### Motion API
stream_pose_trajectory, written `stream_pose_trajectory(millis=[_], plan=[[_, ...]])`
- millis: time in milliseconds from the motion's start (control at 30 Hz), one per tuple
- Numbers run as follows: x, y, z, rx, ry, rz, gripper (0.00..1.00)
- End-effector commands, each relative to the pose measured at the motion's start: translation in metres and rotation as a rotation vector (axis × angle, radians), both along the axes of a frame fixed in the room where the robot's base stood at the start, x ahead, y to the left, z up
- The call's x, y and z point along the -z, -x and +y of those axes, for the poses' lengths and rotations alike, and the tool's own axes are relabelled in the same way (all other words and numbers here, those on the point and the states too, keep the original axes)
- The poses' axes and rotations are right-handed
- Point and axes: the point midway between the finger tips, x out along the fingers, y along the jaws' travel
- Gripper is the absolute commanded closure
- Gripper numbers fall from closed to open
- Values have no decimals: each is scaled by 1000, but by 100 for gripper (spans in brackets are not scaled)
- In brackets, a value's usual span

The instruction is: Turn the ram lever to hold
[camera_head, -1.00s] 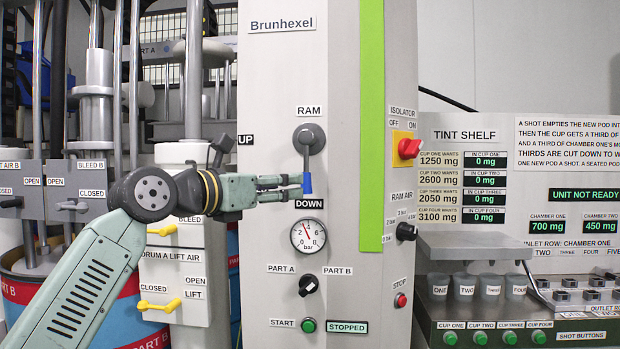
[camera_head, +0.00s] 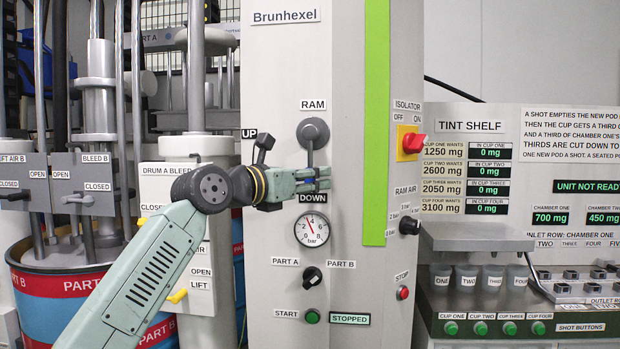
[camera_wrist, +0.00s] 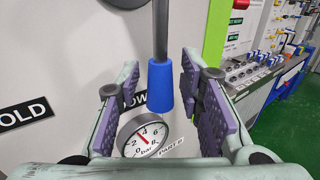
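The ram lever (camera_head: 312,133) is a grey hub and stem with a blue grip, mounted under the RAM label on the tall light-grey cabinet. It hangs straight down toward the DOWN label (camera_head: 311,197). In the wrist view its blue grip (camera_wrist: 160,88) stands between the two purple-padded fingers of my gripper (camera_head: 322,178), with visible gaps to both pads. My gripper is open around the grip. In the head view the fingers cover most of the blue grip. The HOLD label (camera_wrist: 27,113) shows at left in the wrist view; my gripper and wrist probably hide it in the head view.
A pressure gauge (camera_head: 313,230) sits just below the lever. The part selector (camera_head: 312,277), red isolator knob (camera_head: 414,143) and ram air knob (camera_head: 409,225) are on the same cabinet. Bleed and lift valves (camera_head: 95,187) stand left; the tint shelf (camera_head: 477,238) stands right.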

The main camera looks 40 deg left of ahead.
Motion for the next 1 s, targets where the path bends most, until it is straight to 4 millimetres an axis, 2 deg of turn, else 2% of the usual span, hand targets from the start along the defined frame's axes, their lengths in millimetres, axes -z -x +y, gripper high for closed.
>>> stream_pose_trajectory(millis=[67, 467, 1000], plan=[[0, 0, 0, 0, 0, 0, 74], [0, 0, 0, 0, 0, 0, 100], [0, 1, -1, 0, -2, 1, 100]])
